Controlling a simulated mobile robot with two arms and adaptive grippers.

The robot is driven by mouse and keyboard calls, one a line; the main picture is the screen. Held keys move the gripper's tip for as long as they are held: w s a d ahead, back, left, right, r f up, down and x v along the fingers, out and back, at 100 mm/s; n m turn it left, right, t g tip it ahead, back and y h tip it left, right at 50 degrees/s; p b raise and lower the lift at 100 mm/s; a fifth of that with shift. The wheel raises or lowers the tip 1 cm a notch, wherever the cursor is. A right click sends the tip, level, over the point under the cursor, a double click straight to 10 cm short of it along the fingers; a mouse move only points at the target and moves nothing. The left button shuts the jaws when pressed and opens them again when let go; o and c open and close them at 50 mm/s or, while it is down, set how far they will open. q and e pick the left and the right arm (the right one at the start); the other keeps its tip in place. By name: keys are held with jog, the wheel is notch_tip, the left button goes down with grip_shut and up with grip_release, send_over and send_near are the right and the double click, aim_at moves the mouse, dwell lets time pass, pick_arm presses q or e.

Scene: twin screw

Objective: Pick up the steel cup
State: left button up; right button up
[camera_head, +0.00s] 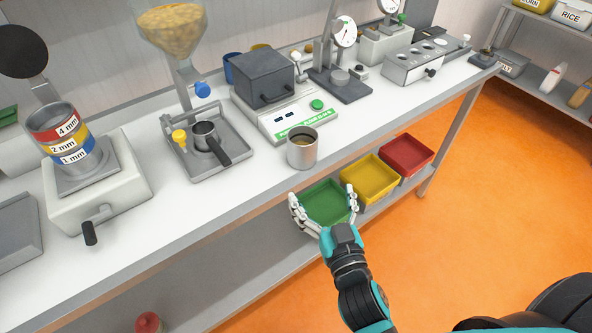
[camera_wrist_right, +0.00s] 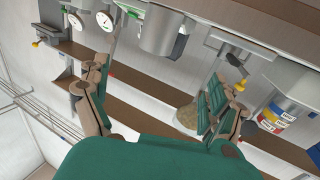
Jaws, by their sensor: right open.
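The steel cup (camera_head: 303,150) stands upright on the bench close to its front edge, with its open top showing a brownish inside. In the right wrist view a grey cylinder that looks like this cup (camera_wrist_right: 162,34) is beyond the fingers, towards the top. My right gripper (camera_head: 323,196) is open and empty in front of the bench edge, nearer than the cup and apart from it. Its two spread fingers also show in the wrist view (camera_wrist_right: 155,75). My left gripper is not in view.
Behind the cup is a scale (camera_head: 288,116) with a dark box on it. A dispenser stand with a black-handled cup (camera_head: 205,134) is to the left. Green (camera_head: 325,203), yellow (camera_head: 370,178) and red (camera_head: 407,156) trays sit below the bench edge. The bench front left of the cup is clear.

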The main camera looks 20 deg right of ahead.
jog(key=p, duration=0.2)
send_near(307, 146)
jog(key=w, duration=0.4)
jog(key=w+p, duration=0.1)
jog(key=w, duration=0.2)
jog(key=shift+w+f, duration=0.2)
jog(key=shift+f, duration=0.1)
jog(key=shift+w+d+p, duration=0.1)
jog(key=shift+w+p, duration=0.2)
jog(key=shift+w, duration=0.25)
jog(key=w, duration=0.1)
jog(key=w+p, duration=0.1)
jog(key=w, duration=0.2)
jog(key=shift+w+r+p, duration=0.15)
jog(key=shift+r+p, duration=0.1)
jog(key=shift+p, duration=0.05)
jog(key=shift+w+f, duration=0.1)
jog(key=shift+w, duration=0.3)
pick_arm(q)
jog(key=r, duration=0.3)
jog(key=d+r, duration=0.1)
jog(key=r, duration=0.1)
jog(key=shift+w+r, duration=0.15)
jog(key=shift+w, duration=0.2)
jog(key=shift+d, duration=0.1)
pick_arm(e)
jog(key=shift+s, duration=0.1)
jog(key=shift+c, duration=0.2)
